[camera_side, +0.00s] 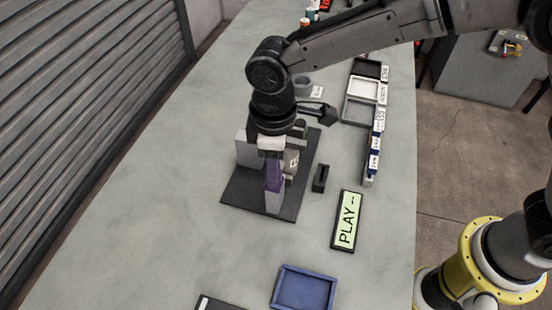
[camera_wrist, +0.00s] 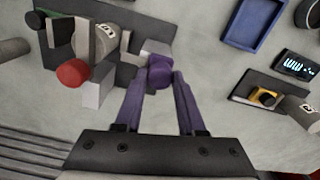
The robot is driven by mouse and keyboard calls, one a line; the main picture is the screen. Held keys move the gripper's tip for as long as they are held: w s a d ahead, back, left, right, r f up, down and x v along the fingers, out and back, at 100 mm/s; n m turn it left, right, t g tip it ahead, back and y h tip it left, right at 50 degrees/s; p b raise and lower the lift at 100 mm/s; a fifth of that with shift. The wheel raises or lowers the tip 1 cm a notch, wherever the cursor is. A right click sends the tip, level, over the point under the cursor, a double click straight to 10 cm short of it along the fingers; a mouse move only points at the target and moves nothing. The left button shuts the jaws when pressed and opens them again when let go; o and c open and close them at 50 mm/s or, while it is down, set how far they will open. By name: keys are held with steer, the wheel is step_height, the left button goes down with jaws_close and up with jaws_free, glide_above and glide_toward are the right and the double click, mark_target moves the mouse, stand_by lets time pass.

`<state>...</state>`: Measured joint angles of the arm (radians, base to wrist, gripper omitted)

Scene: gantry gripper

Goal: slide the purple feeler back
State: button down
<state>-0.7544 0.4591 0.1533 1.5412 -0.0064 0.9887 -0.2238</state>
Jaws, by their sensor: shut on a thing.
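My gripper (camera_wrist: 158,84) is shut on the purple feeler (camera_wrist: 160,70), a small purple block held between the tips of its purple fingers in the wrist view. In the side view my gripper (camera_side: 273,182) points down over the dark base plate (camera_side: 240,196), with purple showing at its fingers; I cannot separate the feeler from the fingers there. A pale grey block (camera_side: 274,202) stands just below and in front of the fingers. A grey upright (camera_side: 247,150) stands on the plate behind, to the left. The feeler's lower part and mounting are hidden.
A red knob (camera_wrist: 72,73) and grey cylinder parts (camera_wrist: 104,38) sit left of the fingers. A display reading "PLAY --" (camera_side: 346,221), a small black holder (camera_side: 320,178) and a blue tray (camera_side: 304,288) lie nearby. The bench left of the plate is clear.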

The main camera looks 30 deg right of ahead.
steer(key=shift+s+a, duration=0.1)
steer(key=shift+a, duration=0.1)
steer(key=c, duration=0.7)
jaws_free()
steer(key=shift+o, duration=1)
steer(key=shift+r, duration=0.1)
step_height(320, 180, up, 14)
steer(key=shift+d, duration=0.1)
